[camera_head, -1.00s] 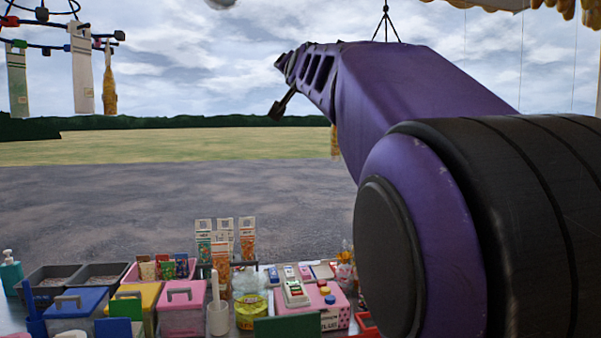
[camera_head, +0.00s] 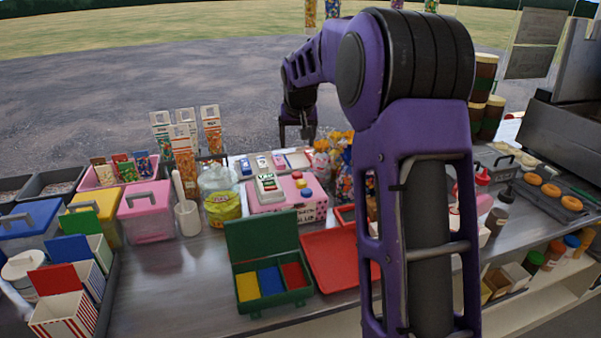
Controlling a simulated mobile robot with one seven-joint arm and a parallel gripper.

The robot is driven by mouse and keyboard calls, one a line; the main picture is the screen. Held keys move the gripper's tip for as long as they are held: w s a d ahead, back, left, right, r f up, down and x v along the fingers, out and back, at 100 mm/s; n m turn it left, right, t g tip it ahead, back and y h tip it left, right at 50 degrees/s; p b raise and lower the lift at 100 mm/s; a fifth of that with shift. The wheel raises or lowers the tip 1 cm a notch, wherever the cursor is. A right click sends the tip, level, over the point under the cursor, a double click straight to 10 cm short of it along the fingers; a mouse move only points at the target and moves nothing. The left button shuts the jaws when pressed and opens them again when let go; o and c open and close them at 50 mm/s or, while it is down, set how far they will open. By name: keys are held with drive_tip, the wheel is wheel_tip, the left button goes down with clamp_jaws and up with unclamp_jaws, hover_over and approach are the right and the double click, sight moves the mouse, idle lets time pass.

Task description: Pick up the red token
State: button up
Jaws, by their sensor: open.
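A pink box (camera_head: 310,207) stands on the metal counter, with small coloured round pieces on its top right. One of them looks like a red token (camera_head: 301,184); the pieces are too small to tell apart surely. An open green case (camera_head: 272,307) in front holds yellow, blue and red sections; whether these are tokens I cannot tell. My gripper (camera_head: 296,136) hangs beyond the pink box, above and behind it, pointing down. It is open, with nothing seen between its fingers, and apart from the pieces.
A red tray (camera_head: 324,247) lies beside the green case, partly behind my arm. Lidded tubs (camera_head: 148,215), a jar (camera_head: 222,208) and upright packets (camera_head: 183,153) crowd the left. A tray of doughnuts (camera_head: 556,197) is at right. Bare counter (camera_head: 185,285) shows left of the case.

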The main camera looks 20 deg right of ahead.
approach(297, 173)
drive_tip(key=shift+w+a+f, duration=0.1)
drive_tip(key=shift+w+f, duration=0.25)
drive_tip(key=shift+f, duration=0.15)
drive_tip(key=shift+w+a+f, duration=0.1)
drive_tip(key=shift+w+f, duration=0.2)
drive_tip(key=shift+f, duration=0.25)
drive_tip(key=shift+d+x, duration=0.15)
drive_tip(key=shift+x, duration=1.25)
drive_tip(key=shift+d+x, duration=0.15)
drive_tip(key=shift+x, duration=1.2)
drive_tip(key=shift+s+d, duration=0.1)
drive_tip(key=shift+s, duration=0.05)
clamp_jaws()
